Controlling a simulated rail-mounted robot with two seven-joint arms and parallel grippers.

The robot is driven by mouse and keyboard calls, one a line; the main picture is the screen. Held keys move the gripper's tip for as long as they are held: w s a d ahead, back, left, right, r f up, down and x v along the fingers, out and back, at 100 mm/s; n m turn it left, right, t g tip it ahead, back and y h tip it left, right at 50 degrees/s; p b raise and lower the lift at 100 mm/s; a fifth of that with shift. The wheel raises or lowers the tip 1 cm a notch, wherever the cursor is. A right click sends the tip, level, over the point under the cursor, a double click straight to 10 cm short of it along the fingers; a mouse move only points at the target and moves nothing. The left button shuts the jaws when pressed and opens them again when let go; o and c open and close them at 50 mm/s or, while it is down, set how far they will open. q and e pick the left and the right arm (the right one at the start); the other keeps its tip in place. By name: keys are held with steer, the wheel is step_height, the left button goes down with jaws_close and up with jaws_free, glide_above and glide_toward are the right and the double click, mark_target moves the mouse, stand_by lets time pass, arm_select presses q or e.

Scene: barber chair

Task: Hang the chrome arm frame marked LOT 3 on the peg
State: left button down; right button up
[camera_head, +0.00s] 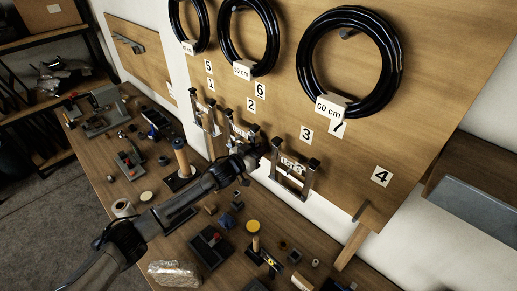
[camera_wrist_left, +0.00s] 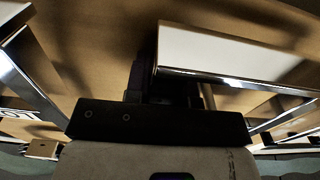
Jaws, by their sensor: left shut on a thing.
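My right gripper is not in view.
Black coils (camera_head: 393,62) hang above. A wooden bracket (camera_head: 357,238) projects at right.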

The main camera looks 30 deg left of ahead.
arm_select(q)
steer(key=shift+r, duration=0.1)
stand_by(0.3)
steer(key=c, duration=1)
jaws_free()
steer(key=shift+c, duration=0.2)
steer(key=shift+o, duration=0.8)
steer(key=shift+f, duration=0.2)
steer(key=s+a+b, duration=0.2)
steer(key=s, duration=1.1)
steer(key=shift+s+a+r+b, duration=0.15)
steer(key=shift+s+a+b, duration=0.15)
steer(key=shift+b, duration=0.1)
